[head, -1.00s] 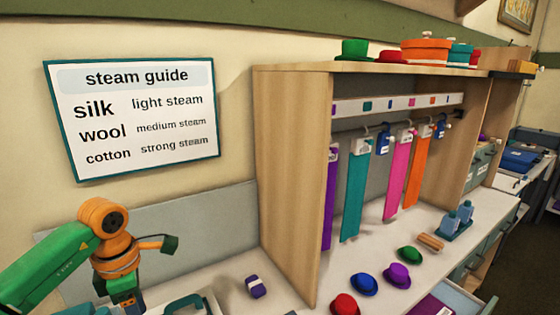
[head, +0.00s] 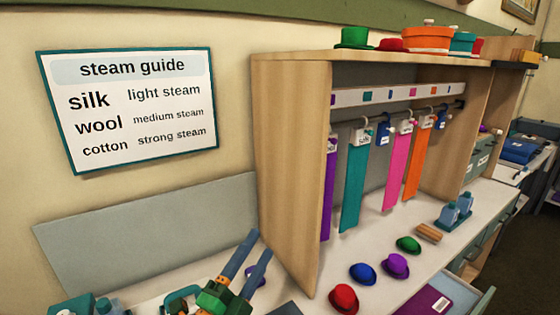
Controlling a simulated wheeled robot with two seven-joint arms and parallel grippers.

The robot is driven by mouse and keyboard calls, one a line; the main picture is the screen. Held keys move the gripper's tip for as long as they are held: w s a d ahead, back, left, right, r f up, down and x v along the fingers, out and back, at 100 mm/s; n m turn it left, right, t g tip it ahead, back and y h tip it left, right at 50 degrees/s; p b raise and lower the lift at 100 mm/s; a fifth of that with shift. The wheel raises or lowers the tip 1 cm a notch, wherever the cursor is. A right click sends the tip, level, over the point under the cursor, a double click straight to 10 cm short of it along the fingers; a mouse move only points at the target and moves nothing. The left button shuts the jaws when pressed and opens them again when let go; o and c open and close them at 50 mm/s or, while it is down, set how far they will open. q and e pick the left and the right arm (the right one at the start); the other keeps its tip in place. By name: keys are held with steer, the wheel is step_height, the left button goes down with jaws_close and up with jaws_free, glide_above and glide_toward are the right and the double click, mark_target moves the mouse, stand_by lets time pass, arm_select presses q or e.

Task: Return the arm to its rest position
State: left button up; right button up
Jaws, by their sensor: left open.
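My left gripper (head: 257,247) shows at the bottom centre of the head view. Its two long blue fingers point up and away, apart from each other, with nothing seen between them. Its green and orange body is at the lower edge, above the white counter (head: 150,289). The rest of that arm is out of the picture. A small purple object (head: 250,270) on the counter is partly hidden behind the fingers. My right gripper is not in view.
A wooden cubby (head: 290,150) with hanging coloured strips stands right of the gripper. A teal-handled item (head: 176,298) lies to its left. Small hats, including a red one (head: 344,297), sit on the counter. An open drawer (head: 470,290) juts out at lower right.

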arm_select(q)
steer(key=s+a+f+n+g+y, duration=0.45)
steer(key=a+f+n, duration=0.2)
steer(key=f, duration=0.25)
steer(key=s+a+f+n+g+y, duration=0.3)
steer(key=a+f+n+y, duration=0.25)
steer(key=f+n, duration=0.35)
steer(key=s+f+n+g, duration=0.1)
steer(key=s+f+g, duration=0.35)
steer(key=s, duration=0.45)
steer(key=s+f+n+g, duration=0.2)
steer(key=s+f+g, duration=0.2)
steer(key=s+f, duration=0.3)
step_height(320, 180, down, 20)
steer(key=s+b, duration=0.3)
steer(key=b, duration=0.3)
steer(key=s+a+f+g+b, duration=0.2)
steer(key=s+a+f+b, duration=0.1)
steer(key=s+f, duration=0.9)
step_height(320, 180, down, 4)
steer(key=shift+r+m+b, duration=0.15)
steer(key=shift+m+b, duration=0.2)
steer(key=shift+b, duration=0.15)
steer(key=shift+s, duration=0.15)
